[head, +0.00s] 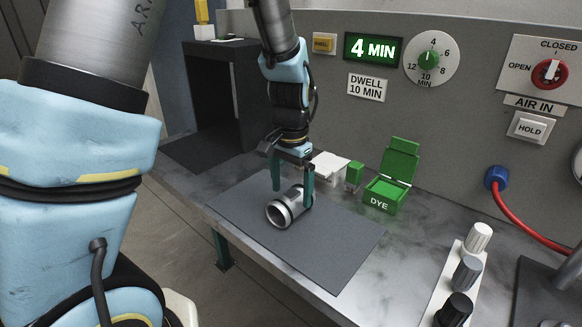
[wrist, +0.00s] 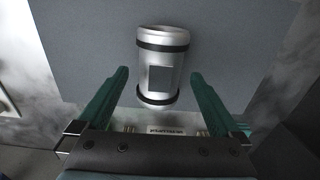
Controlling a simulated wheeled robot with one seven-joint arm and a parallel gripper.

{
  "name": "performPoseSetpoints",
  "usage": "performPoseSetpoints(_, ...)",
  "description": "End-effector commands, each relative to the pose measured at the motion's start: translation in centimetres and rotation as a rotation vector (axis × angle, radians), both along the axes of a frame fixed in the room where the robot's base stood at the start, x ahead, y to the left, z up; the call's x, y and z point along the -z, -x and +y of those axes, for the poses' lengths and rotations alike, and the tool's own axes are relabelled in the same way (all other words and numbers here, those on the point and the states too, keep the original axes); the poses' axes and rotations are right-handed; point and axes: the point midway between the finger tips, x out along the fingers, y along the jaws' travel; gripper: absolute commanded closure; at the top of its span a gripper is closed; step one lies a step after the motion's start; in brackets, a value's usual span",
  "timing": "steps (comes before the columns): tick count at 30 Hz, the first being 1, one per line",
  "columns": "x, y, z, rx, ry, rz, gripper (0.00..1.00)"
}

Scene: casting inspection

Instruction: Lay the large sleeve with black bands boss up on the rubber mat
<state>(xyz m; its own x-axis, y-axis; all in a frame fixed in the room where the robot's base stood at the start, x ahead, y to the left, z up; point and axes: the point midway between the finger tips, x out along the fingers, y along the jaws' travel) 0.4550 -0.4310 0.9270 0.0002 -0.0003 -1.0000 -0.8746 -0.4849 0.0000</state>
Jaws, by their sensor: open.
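The large sleeve with black bands (head: 288,207) lies on its side on the grey rubber mat (head: 330,248). It is a silver cylinder, and its open end faces the front left in the head view. In the wrist view the sleeve (wrist: 163,65) shows a black band near each end and a square raised pad, likely the boss, facing up at the camera. My gripper (head: 292,196) is open above the mat, pointing down, with its green fingers on either side of the sleeve. In the wrist view the fingers of my gripper (wrist: 158,75) stand apart from the sleeve, with gaps on both sides.
A green dye box (head: 385,194) with its lid up stands behind the mat, beside a small green block (head: 354,174) and a white object (head: 328,166). A white rack (head: 447,285) with several cylinders stands at the right. The mat's front right is clear.

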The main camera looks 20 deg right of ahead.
Motion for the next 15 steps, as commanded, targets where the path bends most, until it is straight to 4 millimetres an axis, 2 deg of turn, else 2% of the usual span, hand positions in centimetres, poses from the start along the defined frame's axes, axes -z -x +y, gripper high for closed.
performPoseSetpoints(1, -1.2, -0.1, -0.1, 0.000, 0.005, -0.004, 0.00)
performPoseSetpoints(6, -4.7, -0.1, -0.1, 0.000, 0.005, -0.004, 0.00)
performPoseSetpoints(10, -6.6, -0.1, -0.1, -0.001, 0.003, -0.002, 0.00)
performPoseSetpoints(15, -7.8, 0.0, 0.0, 0.000, 0.001, 0.000, 0.00)
